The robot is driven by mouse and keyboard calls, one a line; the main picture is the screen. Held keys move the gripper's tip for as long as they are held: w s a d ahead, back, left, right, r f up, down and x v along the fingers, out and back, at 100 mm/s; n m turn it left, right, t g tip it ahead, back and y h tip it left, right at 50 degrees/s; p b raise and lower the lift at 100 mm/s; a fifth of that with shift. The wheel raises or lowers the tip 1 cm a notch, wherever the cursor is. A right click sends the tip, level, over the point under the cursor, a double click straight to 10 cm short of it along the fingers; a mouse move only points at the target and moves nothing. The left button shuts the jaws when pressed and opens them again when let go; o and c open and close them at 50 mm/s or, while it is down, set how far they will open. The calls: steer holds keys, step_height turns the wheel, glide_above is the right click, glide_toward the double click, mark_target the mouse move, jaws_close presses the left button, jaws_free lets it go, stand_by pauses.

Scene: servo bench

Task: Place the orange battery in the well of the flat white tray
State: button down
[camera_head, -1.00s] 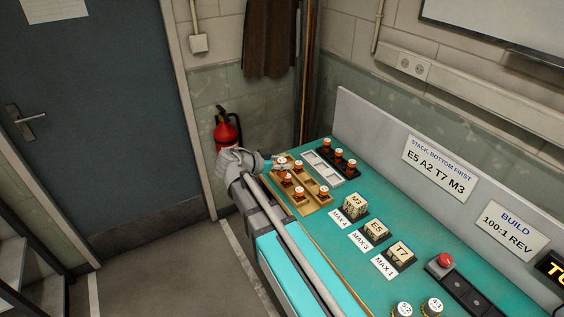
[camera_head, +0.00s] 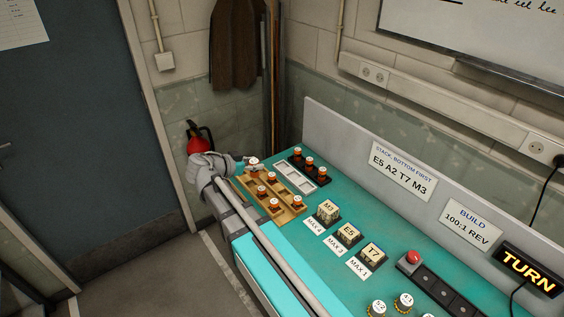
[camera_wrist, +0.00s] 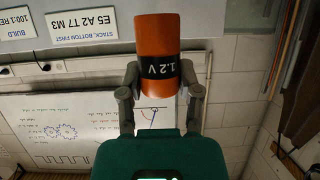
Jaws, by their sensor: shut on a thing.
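My gripper (camera_wrist: 160,80) is shut on an orange battery (camera_wrist: 155,35) with a black band reading 1.2 V. In the head view my gripper (camera_head: 252,167) holds the battery (camera_head: 254,161) above the far left end of the wooden tray. The battery looks roughly upright and apart from the trays. The flat white tray (camera_head: 305,188) lies to the right of my gripper, between the wooden tray and a black tray. Its wells look empty.
The wooden tray (camera_head: 285,190) holds several other orange batteries. The black tray (camera_head: 320,180) behind the white one holds three more. Blocks marked M3 (camera_head: 327,211), E5 (camera_head: 347,234) and T7 (camera_head: 371,254) stand to the right. A grey panel (camera_head: 345,140) rises along the bench's back.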

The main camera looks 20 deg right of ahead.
mark_target(254, 162)
step_height(254, 162, up, 10)
steer(key=p, duration=0.9)
steer(key=shift+r, duration=0.2)
